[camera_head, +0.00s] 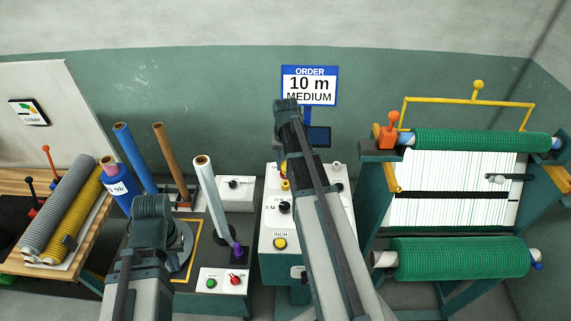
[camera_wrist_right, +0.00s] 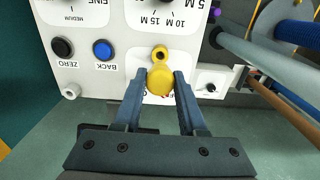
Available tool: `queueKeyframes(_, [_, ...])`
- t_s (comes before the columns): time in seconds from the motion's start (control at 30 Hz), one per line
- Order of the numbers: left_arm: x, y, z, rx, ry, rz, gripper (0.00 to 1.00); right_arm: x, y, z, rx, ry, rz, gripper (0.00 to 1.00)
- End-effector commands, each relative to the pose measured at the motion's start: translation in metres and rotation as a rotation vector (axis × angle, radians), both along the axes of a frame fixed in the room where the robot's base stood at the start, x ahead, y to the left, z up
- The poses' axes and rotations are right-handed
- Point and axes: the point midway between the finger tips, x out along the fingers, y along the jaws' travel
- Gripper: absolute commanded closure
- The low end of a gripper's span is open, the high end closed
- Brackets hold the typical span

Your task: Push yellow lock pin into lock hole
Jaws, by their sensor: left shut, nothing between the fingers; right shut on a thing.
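The yellow lock pin (camera_wrist_right: 160,80) shows its round head between the fingers of my right gripper (camera_wrist_right: 159,76) in the right wrist view. The gripper is shut on it. A yellow-rimmed lock hole (camera_wrist_right: 160,53) is in the white panel just above the pin in that view. The pin head and hole rim look close together; I cannot tell the depth between them. In the head view my right arm hides most of that area. My left gripper (camera_head: 151,207) is over the left bench, shut and apart from the pin; its fingertips are hard to see.
The white control panel (camera_head: 267,239) carries knobs and buttons. A silver roll (camera_head: 212,195) and a blue roll (camera_head: 133,155) stand to its left. A machine with green netting rolls (camera_head: 460,257) stands right. An order sign (camera_head: 309,86) stands behind.

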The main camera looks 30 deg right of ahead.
Motion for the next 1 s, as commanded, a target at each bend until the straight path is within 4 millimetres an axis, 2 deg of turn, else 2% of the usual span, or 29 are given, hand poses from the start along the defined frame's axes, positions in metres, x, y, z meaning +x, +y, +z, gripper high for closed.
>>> queueKeyframes(0.03, [0.000,0.000,-0.009,0.000,0.000,0.000,1.00,0.000,0.000,-0.009,0.000,0.000,0.000,1.00])
queueKeyframes(0.3, [0.000,0.000,-0.027,0.000,0.000,0.000,1.00,0.000,0.000,-0.027,0.000,0.000,0.000,1.00])
queueKeyframes(1.0, [0.000,0.000,-0.033,0.000,0.000,0.000,1.00,0.000,0.000,-0.033,0.000,0.000,0.000,1.00])
